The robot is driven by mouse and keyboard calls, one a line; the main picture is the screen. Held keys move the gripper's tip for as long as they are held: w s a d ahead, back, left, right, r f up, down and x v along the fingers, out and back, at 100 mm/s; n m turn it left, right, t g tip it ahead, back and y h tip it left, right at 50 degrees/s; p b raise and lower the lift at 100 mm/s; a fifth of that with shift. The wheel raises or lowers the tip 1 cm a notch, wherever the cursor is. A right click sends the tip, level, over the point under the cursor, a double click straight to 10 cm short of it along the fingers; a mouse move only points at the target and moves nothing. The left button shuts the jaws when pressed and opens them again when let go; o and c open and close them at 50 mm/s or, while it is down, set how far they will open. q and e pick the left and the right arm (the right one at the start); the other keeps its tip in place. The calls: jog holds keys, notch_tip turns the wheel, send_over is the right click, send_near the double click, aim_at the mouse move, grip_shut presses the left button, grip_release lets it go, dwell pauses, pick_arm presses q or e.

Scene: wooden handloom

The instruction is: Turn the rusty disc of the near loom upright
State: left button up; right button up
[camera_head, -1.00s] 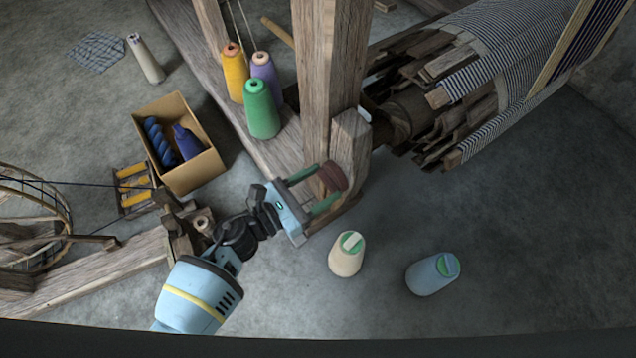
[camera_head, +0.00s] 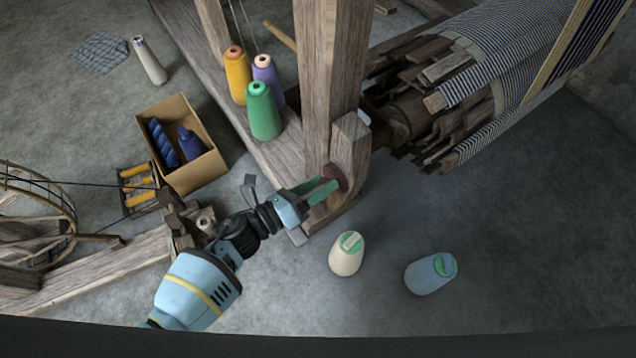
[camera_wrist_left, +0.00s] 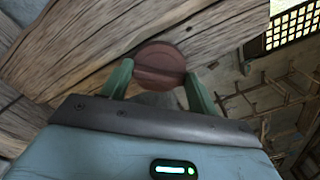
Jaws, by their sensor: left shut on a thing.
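The rusty disc (camera_head: 336,175) sits on the side of the near loom's wooden post foot (camera_head: 350,135). It shows in the left wrist view (camera_wrist_left: 160,57) as a round reddish-brown knob with a ridge across it. The ridge runs nearly level in that view, between the fingertips. My left gripper (camera_head: 331,184) is shut on the disc, its green fingers on opposite sides of the rim. The fingers also show in the left wrist view (camera_wrist_left: 159,75). In the head view the gripper is seen nearly edge-on and partly hides the disc. My right gripper is not in view.
Green (camera_head: 264,112), yellow (camera_head: 237,76) and purple (camera_head: 268,74) cones stand on the loom beam. A cardboard box (camera_head: 197,177) and spinning wheel (camera_head: 35,215) are at left.

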pick_arm(q)
jog(key=n, duration=0.3)
jog(key=shift+p, duration=0.3)
jog(key=shift+f+n, duration=0.1)
jog(key=shift+n, duration=1.1)
jog(key=shift+n+p, duration=0.35)
jog(key=shift+n, duration=0.35)
jog(key=shift+f+n, duration=0.1)
jog(key=shift+n, duration=0.6)
jog(key=o, duration=1)
jog(key=shift+a, duration=0.1)
